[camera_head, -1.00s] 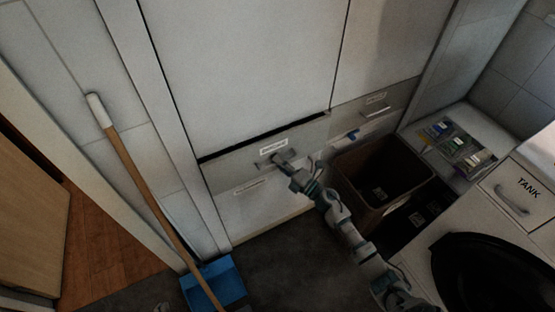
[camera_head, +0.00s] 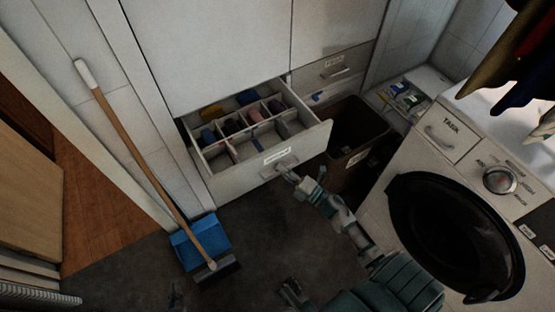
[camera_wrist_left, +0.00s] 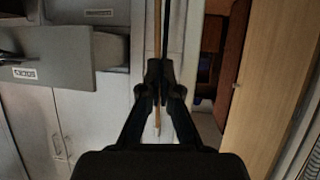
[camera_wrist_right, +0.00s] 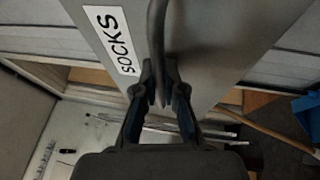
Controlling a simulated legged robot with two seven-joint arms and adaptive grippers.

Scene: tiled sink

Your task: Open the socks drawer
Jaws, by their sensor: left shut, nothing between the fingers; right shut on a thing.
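The socks drawer (camera_head: 242,181) is pulled well out of the white cabinet, and its divided inside with rolled socks (camera_head: 232,126) shows. In the right wrist view, its front (camera_wrist_right: 210,30) carries a SOCKS label (camera_wrist_right: 112,40). My right gripper (camera_head: 287,171) is shut on the drawer's dark handle (camera_wrist_right: 157,35), at the front of the drawer. My left gripper (camera_wrist_left: 159,75) is shut and empty in the left wrist view, away from the drawer. The drawer front also shows at the left of that view (camera_wrist_left: 75,72).
A broom (camera_head: 140,155) leans at the left over a blue dustpan (camera_head: 190,240). A brown bin (camera_head: 352,130) stands right of the drawer. A washing machine (camera_head: 410,155) with a black door is at the right. Dark floor lies free before the drawer.

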